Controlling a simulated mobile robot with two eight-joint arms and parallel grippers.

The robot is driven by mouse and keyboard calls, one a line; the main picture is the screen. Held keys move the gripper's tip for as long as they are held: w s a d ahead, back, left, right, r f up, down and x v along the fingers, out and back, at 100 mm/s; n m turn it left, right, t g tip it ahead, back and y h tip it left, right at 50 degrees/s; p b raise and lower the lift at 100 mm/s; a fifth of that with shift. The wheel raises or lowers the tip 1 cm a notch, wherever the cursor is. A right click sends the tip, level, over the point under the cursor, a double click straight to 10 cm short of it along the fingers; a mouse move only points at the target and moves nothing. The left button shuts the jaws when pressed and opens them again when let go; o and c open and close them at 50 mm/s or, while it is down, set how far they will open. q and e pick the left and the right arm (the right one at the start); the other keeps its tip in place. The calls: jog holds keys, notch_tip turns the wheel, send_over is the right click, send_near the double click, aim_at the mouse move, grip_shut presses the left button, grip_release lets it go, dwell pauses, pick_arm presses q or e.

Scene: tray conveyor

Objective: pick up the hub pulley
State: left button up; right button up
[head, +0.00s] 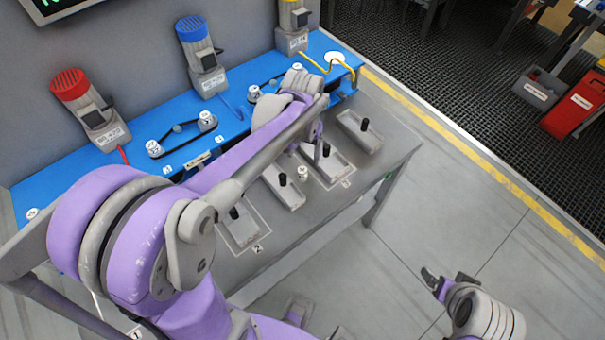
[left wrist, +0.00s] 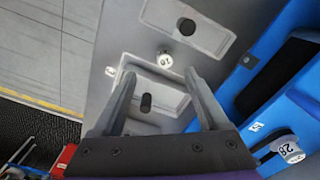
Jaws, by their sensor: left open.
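A small white pulley (head: 303,173) with a dark printed number sits between two grey trays on the grey bench; I take it for the hub pulley. It also shows in the left wrist view (left wrist: 165,59), just beyond my fingertips and apart from them. My left gripper (head: 317,132) is open and empty, above the trays. In the left wrist view its two fingers (left wrist: 160,80) frame a tray with a black peg (left wrist: 146,102). My right gripper (head: 450,278) is open and empty over the floor, clear of the bench.
Several grey trays with upright black pegs, such as one at the front (head: 237,240), line the bench. A blue board (head: 140,120) behind carries belts, white pulleys (head: 207,121) and motors with red (head: 69,84), blue (head: 191,28) and yellow parts. A yellow bent rod (head: 345,66) stands at its far end.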

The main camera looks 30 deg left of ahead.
aim_at(302, 170)
pick_arm(q)
jog(key=f, duration=0.7)
jog(key=w+a+f, duration=0.1)
jog(key=f, duration=0.3)
jog(key=shift+w+b, duration=0.1)
jog(key=shift+b, duration=0.2)
grip_shut()
